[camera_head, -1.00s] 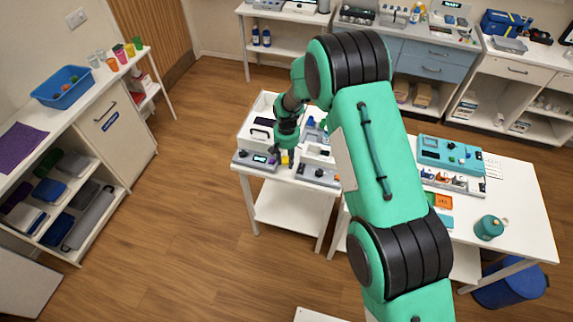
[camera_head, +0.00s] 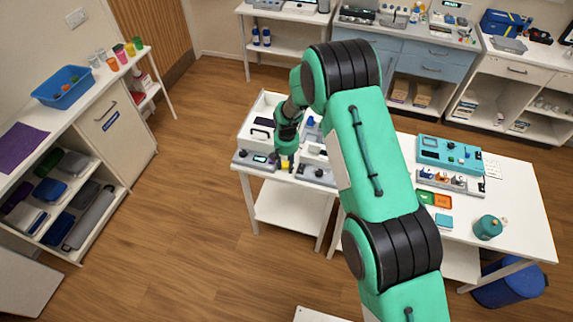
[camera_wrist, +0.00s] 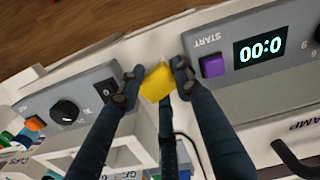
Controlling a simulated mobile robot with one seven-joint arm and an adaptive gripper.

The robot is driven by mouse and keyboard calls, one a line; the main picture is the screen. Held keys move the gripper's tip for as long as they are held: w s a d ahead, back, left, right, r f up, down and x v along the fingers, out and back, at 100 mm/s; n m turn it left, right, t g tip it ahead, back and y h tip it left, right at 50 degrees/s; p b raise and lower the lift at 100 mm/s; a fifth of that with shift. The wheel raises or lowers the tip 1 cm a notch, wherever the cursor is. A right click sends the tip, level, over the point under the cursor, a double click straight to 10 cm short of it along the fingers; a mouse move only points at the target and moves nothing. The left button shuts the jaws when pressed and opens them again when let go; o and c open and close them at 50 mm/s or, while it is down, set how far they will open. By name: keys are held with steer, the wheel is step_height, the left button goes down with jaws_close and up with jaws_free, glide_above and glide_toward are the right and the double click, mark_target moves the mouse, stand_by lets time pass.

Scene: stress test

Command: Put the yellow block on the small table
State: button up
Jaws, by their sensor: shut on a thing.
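In the head view the block (camera_head: 285,164) shows small just under my gripper (camera_head: 286,158), near the front edge of a small white table (camera_head: 285,178). In the wrist view it lies over the gap between a grey device with a black knob and a grey timer. I cannot tell whether it touches the tabletop.
The knob device (camera_wrist: 66,105) and the timer (camera_wrist: 240,65), with a purple button, flank my fingers closely. A white tray (camera_head: 252,128) stands behind. Open wooden floor (camera_head: 190,230) lies to the left.

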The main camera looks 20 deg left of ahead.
mark_target(287, 164)
steer(key=shift+f, duration=0.2)
steer(key=o, duration=0.8)
steer(key=shift+c, duration=0.2)
steer(key=shift+r, duration=0.2)
step_height(287, 164, up, 12)
steer(key=b, duration=0.1)
stand_by(0.8)
